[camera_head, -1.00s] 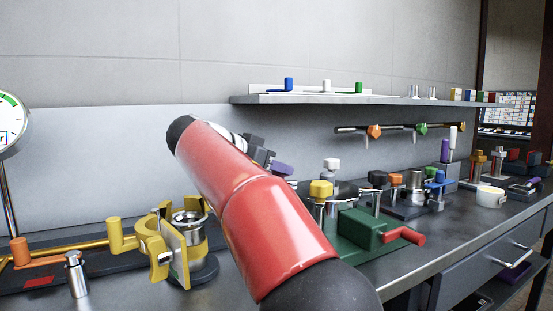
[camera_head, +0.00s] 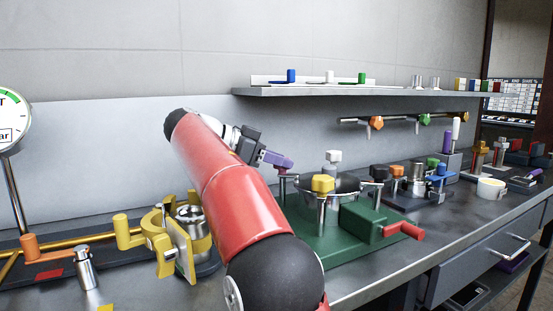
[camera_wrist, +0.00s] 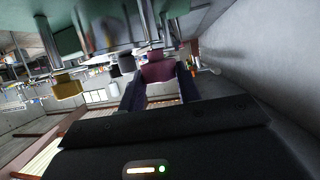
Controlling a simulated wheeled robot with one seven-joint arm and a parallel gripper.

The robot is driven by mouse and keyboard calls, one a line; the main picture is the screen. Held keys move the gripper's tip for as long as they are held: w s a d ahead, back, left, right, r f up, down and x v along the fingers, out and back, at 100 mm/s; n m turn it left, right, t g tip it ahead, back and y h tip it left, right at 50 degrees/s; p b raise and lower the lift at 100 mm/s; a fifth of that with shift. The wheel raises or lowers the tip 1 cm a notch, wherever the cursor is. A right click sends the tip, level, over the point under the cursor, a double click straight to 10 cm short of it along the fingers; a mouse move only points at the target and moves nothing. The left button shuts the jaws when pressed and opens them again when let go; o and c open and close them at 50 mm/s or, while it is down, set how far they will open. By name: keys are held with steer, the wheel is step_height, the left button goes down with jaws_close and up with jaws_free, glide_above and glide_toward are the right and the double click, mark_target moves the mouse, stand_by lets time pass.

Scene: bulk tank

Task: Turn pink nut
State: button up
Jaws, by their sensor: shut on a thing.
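The pink nut (camera_wrist: 158,70) shows in the wrist view, dull pink, between the two dark fingers of my gripper (camera_wrist: 160,84). My gripper is shut on it. In the head view my gripper (camera_head: 283,161) reaches the left post of the green fixture (camera_head: 320,245) with its purple fingers, which hide the nut there. The fixture carries a round metal vessel (camera_head: 346,187) ringed by posts with a yellow nut (camera_head: 323,184), a white nut (camera_head: 333,157) and a black nut (camera_head: 378,172). How far the pink nut is turned cannot be told.
A red handle (camera_head: 404,230) sticks out at the fixture's right front. A yellow clamp (camera_head: 172,245) around a metal cylinder stands to the left, near my red arm. A shelf (camera_head: 350,91) runs above the bench. Clear bench top lies right of the fixture's front.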

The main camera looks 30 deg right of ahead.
steer(key=shift+f, duration=0.1)
steer(key=o, duration=1)
steer(key=shift+c, duration=0.2)
steer(key=shift+t, duration=0.3)
